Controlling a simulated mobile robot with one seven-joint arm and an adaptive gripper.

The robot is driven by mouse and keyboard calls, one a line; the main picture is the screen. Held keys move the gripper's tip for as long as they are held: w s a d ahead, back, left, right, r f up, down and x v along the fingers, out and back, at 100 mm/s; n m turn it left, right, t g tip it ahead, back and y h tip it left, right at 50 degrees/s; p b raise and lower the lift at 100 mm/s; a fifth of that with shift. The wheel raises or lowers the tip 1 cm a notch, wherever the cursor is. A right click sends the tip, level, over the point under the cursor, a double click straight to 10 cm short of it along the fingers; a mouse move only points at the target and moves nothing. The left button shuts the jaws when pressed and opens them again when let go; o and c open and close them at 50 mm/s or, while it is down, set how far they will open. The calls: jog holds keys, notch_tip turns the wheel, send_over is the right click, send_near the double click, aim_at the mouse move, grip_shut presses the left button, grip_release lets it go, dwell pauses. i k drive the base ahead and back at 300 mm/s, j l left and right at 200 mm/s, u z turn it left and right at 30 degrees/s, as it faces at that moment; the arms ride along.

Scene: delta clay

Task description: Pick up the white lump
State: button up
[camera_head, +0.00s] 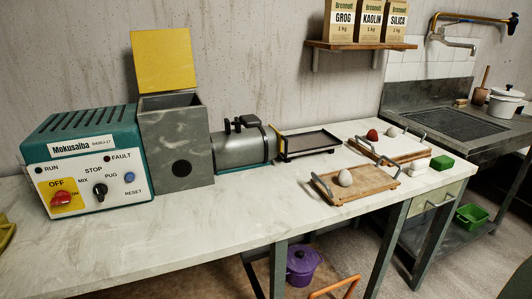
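A white, egg-shaped lump (345,178) sits on a wooden board (375,180) with grey metal handles, near the front edge of the worktop. My gripper is not seen in the head view. Nothing covers either pale lump.
A machine with a teal control box (95,165), a grey hopper with its yellow lid (163,60) raised and a metal barrel (243,148) fills the left. A dark tray (310,143) stands beside it. The front worktop (240,205) is clear.

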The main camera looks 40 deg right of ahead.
aim_at(344, 177)
jog(key=z, duration=1.55)
